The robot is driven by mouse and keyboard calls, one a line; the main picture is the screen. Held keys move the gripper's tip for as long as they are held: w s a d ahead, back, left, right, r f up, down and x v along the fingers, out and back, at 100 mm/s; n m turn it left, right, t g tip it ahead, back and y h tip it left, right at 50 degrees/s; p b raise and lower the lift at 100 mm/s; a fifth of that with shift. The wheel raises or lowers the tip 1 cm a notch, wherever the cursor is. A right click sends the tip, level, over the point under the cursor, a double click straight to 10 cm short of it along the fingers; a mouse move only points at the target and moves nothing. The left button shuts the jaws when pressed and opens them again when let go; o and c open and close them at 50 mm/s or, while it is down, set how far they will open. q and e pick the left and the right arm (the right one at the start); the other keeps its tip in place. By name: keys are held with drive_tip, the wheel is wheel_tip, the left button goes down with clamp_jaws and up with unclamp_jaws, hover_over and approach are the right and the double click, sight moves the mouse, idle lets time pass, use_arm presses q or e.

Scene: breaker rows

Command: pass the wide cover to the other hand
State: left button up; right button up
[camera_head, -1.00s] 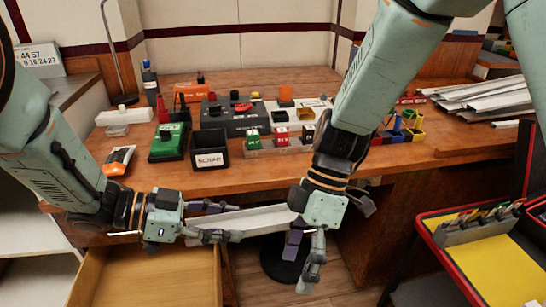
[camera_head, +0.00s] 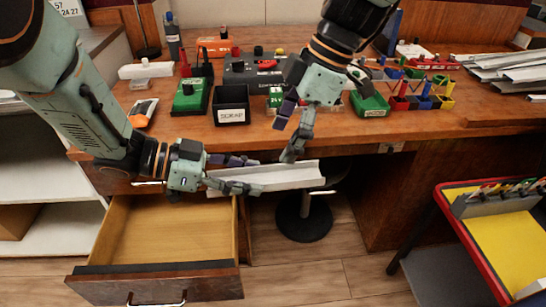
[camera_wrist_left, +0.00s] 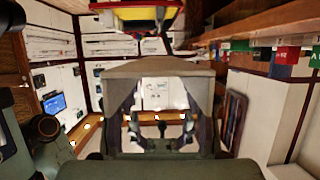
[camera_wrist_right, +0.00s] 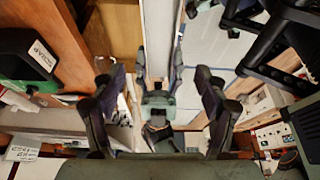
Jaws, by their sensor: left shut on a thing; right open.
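The wide cover (camera_head: 285,177) is a long pale channel-shaped piece in front of the desk, above the floor. My left gripper (camera_head: 247,174) is shut on its left end; the far end sticks out to the right. In the left wrist view the cover (camera_wrist_left: 160,70) fills the space between the fingers. My right gripper (camera_head: 286,135) is open and empty, pointing down just above the cover's middle. In the right wrist view the cover (camera_wrist_right: 158,40) runs between the open fingers, apart from both, toward my left gripper (camera_wrist_right: 158,103).
An open empty drawer (camera_head: 165,235) is below my left gripper. A black scrap bin (camera_head: 231,104), green blocks and coloured parts stand on the desk. A round black stool base (camera_head: 303,217) is below the cover. A red-edged tray with a yellow mat (camera_head: 495,232) is at right.

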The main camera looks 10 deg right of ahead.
sight(261, 182)
drive_tip(key=x, duration=0.8)
drive_tip(key=shift+c, duration=0.2)
drive_tip(key=c, duration=0.6)
drive_tip(key=o, duration=0.6)
drive_tip(key=shift+o, duration=0.2)
drive_tip(key=shift+r, duration=0.1)
